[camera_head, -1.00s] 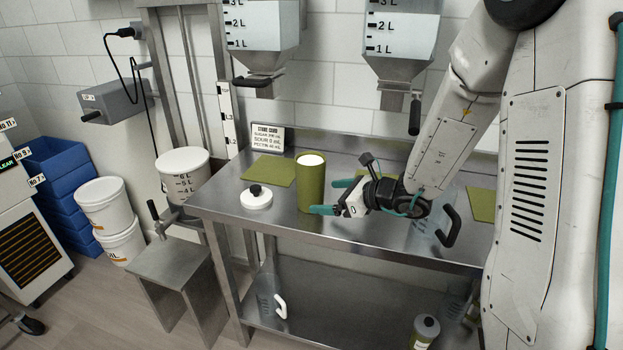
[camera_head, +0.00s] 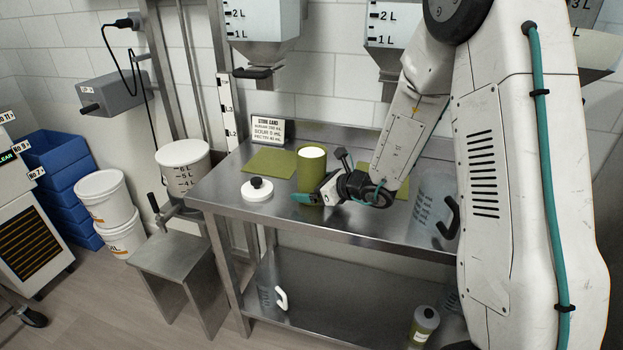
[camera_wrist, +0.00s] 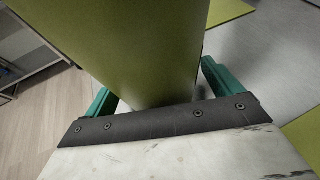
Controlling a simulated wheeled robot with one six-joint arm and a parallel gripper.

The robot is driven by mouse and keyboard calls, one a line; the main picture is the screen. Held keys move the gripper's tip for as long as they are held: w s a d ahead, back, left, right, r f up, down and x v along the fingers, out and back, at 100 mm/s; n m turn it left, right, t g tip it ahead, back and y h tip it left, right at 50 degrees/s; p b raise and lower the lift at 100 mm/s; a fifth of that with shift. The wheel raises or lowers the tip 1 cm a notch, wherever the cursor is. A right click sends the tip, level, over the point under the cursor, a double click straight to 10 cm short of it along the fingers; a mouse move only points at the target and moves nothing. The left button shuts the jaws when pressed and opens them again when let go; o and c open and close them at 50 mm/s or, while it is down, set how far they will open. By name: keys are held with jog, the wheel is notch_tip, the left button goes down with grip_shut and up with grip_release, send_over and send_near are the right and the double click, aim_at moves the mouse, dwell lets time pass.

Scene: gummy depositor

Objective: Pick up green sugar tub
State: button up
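The green sugar tub (camera_head: 311,170), a tall cylinder with a pale top, stands upright on the steel table (camera_head: 225,190). My gripper (camera_head: 316,192) is low at its right front side. One teal finger reaches across the tub's front; the other is hidden behind it in the head view. In the wrist view the tub (camera_wrist: 150,50) fills the space between the two teal fingers of my gripper (camera_wrist: 158,88). The fingers are spread on either side of it, with a narrow gap visible at the right finger. The gripper looks open around the tub.
A white lid with a black knob (camera_head: 257,190) lies left of the tub. A small recipe sign (camera_head: 268,131) and a green mat (camera_head: 270,161) are behind. A clear jug (camera_head: 432,210) stands at the right. Hoppers (camera_head: 265,30) hang above.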

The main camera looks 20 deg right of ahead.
aim_at(313, 175)
jog(key=c, duration=1.3)
jog(key=shift+r, duration=0.1)
jog(key=shift+r, duration=0.5)
notch_tip(313, 175, up, 3)
jog(key=shift+s+d+f, duration=0.1)
jog(key=shift+f, duration=0.05)
jog(key=s+d, duration=0.2)
jog(key=s, duration=0.2)
jog(key=s+d, duration=0.3)
jog(key=s, duration=0.2)
jog(key=s+d+r, duration=0.1)
jog(key=s+d, duration=0.1)
jog(key=s, duration=0.2)
jog(key=shift+s+d+r, duration=0.1)
jog(key=shift+s+d, duration=0.25)
jog(key=shift+d, duration=0.05)
